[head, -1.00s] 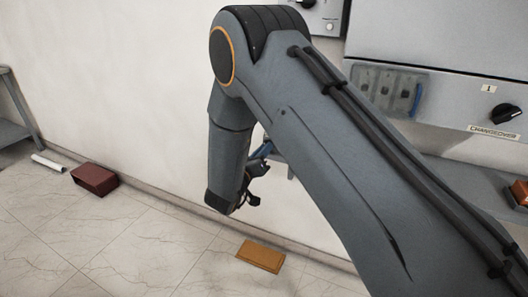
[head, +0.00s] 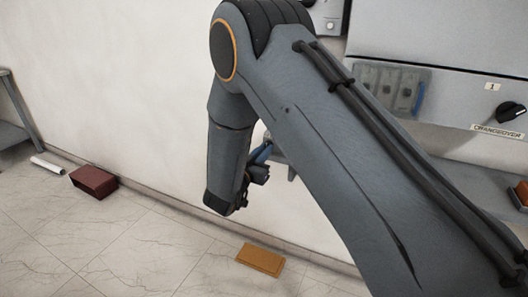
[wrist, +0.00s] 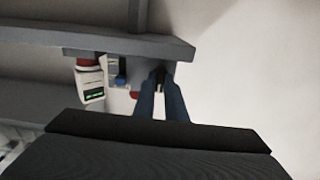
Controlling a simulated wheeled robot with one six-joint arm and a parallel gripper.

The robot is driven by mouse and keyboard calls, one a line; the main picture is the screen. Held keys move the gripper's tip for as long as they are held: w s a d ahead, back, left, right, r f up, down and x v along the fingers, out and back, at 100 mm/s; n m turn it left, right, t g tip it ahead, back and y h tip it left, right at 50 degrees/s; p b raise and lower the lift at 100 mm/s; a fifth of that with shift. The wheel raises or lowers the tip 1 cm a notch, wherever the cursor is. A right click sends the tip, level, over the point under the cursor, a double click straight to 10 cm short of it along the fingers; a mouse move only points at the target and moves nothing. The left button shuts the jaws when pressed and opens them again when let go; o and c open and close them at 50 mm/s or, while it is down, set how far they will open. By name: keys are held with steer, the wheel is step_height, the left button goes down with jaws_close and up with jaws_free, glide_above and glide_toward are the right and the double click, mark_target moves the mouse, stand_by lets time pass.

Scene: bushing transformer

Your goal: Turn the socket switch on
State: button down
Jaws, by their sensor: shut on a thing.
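My gripper (wrist: 160,86) has its two dark blue fingers reaching up to a grey socket box (wrist: 140,73) beneath a shelf in the wrist view. The fingertips are close together around a small dark part on the box's right side, which looks like the socket switch (wrist: 160,78). The fingers hide most of it, so its turned position cannot be told. In the head view my gripper (head: 262,153) is partly hidden by my arm.
A white device with a green display (wrist: 92,84) hangs left of the box, under the grey shelf (wrist: 130,40). In the head view, a changeover panel (head: 430,35) is at upper right. A dark red box (head: 93,180) and a tan block (head: 261,258) lie on the floor.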

stand_by(0.3)
steer(key=c, duration=2.1)
jaws_free()
steer(key=shift+b+v, duration=0.65)
steer(key=shift+v, duration=3.3)
steer(key=w+d+n+g+y, duration=0.1)
steer(key=d+n+g+y, duration=0.2)
steer(key=d+g+y, duration=0.55)
steer(key=s+d+g, duration=0.2)
steer(key=s+d, duration=0.4)
steer(key=s, duration=0.3)
steer(key=s+d+g+h, duration=0.1)
steer(key=s+d+g, duration=0.2)
steer(key=s+d, duration=0.4)
steer(key=s+d+n+g+h, duration=0.1)
steer(key=s+d+g, duration=0.2)
steer(key=s+d, duration=0.4)
steer(key=shift+s+d, duration=0.2)
steer(key=shift+s, duration=2.3)
